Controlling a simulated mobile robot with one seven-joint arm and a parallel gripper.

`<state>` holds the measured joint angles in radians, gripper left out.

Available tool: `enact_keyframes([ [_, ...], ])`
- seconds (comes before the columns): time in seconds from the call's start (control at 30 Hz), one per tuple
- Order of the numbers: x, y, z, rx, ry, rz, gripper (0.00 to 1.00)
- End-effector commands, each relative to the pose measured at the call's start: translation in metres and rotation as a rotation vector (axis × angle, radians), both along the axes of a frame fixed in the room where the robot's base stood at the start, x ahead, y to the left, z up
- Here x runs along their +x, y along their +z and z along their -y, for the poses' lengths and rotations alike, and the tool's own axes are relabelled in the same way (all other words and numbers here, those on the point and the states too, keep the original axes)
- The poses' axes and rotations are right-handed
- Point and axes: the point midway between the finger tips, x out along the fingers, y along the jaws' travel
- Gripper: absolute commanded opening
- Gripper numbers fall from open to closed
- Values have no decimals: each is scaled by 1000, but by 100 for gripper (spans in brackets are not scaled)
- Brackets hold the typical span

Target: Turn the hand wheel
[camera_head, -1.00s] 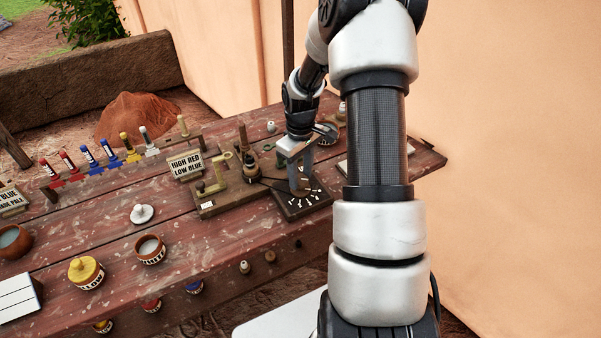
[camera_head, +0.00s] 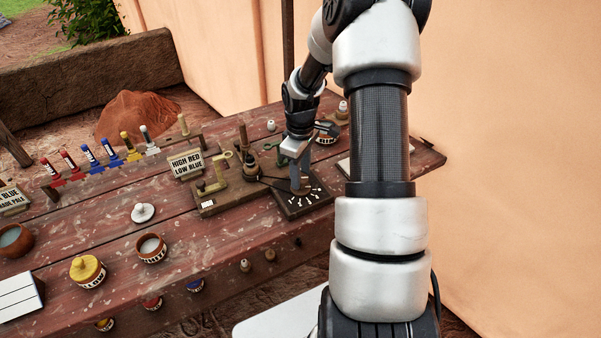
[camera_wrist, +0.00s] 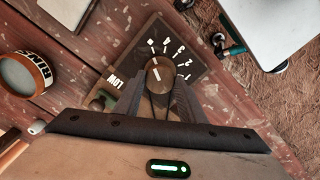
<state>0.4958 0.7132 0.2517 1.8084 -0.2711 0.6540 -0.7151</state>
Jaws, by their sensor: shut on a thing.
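The hand wheel (camera_wrist: 158,74) is a small round brown wheel with a white mark on its face. It sits on a dark square plate (camera_wrist: 184,46) with a white numbered scale, "LOW" at one end. In the head view the plate (camera_head: 291,212) lies near the table's front edge. My gripper (camera_wrist: 160,92) points down at it, its two grey fingers closed about the wheel. In the head view the gripper (camera_head: 300,188) hides the wheel.
A wooden stand (camera_head: 225,198) with brass parts is just left of the plate. A sign (camera_head: 186,164) reads "HIGH RED LOW BLUE". Several paint bottles stand in a row farther left. Pots (camera_head: 151,248) and a white lidded piece (camera_head: 143,212) sit on the red table.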

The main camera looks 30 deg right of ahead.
Motion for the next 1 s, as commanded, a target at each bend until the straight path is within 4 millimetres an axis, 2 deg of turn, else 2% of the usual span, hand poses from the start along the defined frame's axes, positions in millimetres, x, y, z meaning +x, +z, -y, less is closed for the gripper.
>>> enact_keyframes([
  [0.03,1,1,0,0,0,4,42],
  [0.1,1,1,0,0,0,3,53],
  [0.13,1,1,0,0,0,3,55],
  [0.4,0,1,0,0,-1,1,55],
  [0.57,1,13,1,-1,-2,2,55],
  [0.67,1,32,1,-3,-1,5,55],
  [1.0,1,115,1,-3,-1,6,55],
])
